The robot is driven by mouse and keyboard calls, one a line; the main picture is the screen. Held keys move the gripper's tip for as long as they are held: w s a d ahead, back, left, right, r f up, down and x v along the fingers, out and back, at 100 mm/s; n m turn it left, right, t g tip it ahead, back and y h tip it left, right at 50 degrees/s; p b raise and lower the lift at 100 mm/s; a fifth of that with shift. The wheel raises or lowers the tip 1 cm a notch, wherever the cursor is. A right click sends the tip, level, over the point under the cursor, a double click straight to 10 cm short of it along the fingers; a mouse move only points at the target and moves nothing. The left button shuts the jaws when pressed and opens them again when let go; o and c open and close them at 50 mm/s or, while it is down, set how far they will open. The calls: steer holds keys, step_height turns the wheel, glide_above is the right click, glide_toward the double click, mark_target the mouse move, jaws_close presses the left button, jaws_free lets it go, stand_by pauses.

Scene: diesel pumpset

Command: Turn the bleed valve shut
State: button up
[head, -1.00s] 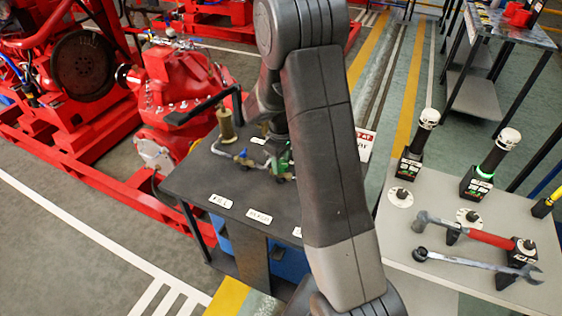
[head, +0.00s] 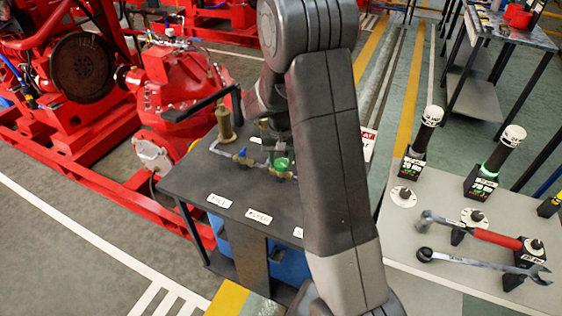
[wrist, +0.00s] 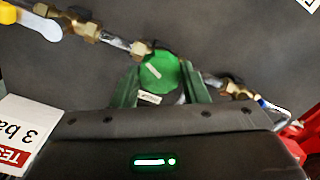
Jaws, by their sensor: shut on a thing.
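The bleed valve's round green knob (wrist: 172,74) sits on a thin pipe run with brass fittings, in the middle of the wrist view. It bears a small pale mark. My gripper (wrist: 161,80) has one green finger on each side of the knob and is shut on it. In the head view the green knob (head: 281,164) shows on the dark bench top, left of my arm. My arm hides most of the gripper there.
A yellow-handled valve (wrist: 38,20) is on the same pipe. A brass-coloured post (head: 226,124) and a black lever (head: 200,104) stand left on the dark bench (head: 190,180).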

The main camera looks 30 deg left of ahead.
mark_target(281, 163)
steer(key=m+b, duration=0.1)
steer(key=m, duration=0.5)
steer(key=shift+m, duration=0.3)
steer(key=m, duration=0.6)
stand_by(0.4)
steer(key=o, duration=1)
step_height(281, 163, up, 14)
steer(key=shift+f, duration=0.1)
step_height(281, 163, down, 14)
steer(key=shift+r, duration=0.1)
stand_by(0.4)
